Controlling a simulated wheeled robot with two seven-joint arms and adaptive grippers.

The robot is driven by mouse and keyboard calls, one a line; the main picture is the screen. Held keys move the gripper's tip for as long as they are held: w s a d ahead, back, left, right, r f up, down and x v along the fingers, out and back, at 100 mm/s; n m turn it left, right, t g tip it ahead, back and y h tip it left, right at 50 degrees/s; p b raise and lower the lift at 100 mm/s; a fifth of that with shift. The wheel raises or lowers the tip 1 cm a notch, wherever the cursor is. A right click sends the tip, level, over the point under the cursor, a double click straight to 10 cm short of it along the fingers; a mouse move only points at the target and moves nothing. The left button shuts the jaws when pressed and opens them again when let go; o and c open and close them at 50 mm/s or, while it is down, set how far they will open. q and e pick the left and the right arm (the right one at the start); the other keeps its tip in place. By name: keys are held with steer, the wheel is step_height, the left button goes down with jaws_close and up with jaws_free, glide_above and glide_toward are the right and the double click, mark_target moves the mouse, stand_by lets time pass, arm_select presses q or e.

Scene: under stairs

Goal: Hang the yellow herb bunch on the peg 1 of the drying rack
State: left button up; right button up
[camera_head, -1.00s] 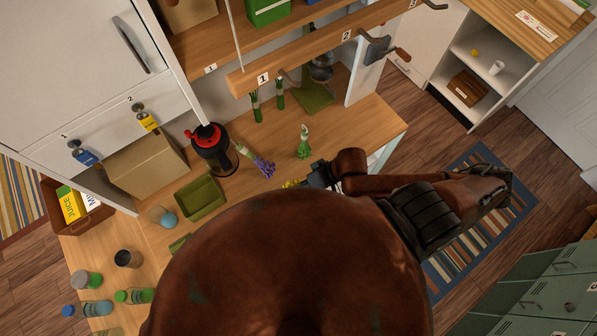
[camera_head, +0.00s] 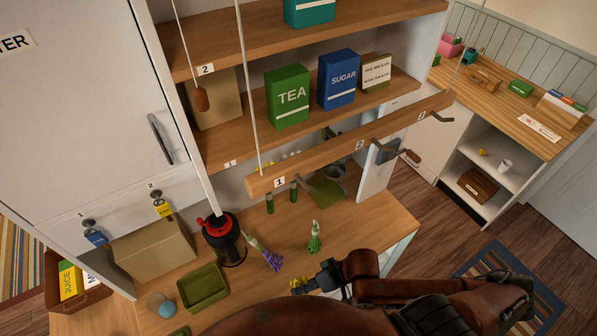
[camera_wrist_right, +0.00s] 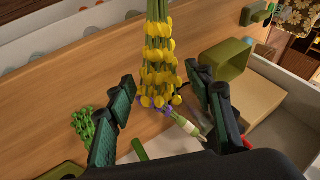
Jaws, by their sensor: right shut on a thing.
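The yellow herb bunch (camera_wrist_right: 158,60) shows large in the right wrist view, its stems toward the top edge and yellow flowers between the fingers. In the head view only a small yellow part (camera_head: 300,284) shows at the tips of my right gripper (camera_head: 322,279). My right gripper, also in the wrist view (camera_wrist_right: 165,100), is shut on the bunch above the worktop. The drying rack (camera_head: 350,146) is a hanging wooden rail with numbered pegs. Peg 1 (camera_head: 306,187) sticks out beside label 1 and looks empty. My left gripper is not in view.
A purple bunch (camera_head: 268,257) and a white-green bunch (camera_head: 314,240) are on the worktop (camera_head: 375,225). A black-red flask (camera_head: 222,238), green tray (camera_head: 204,288) and cardboard box (camera_head: 150,255) stand left. Shelves with a tea box (camera_head: 289,96) are behind the rail.

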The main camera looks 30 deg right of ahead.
steer(key=w+d+f+b, duration=0.1)
steer(key=w+d+b, duration=0.1)
steer(key=w+b, duration=1.9)
steer(key=shift+w+f+b, duration=0.2)
steer(key=shift+w+b, duration=0.2)
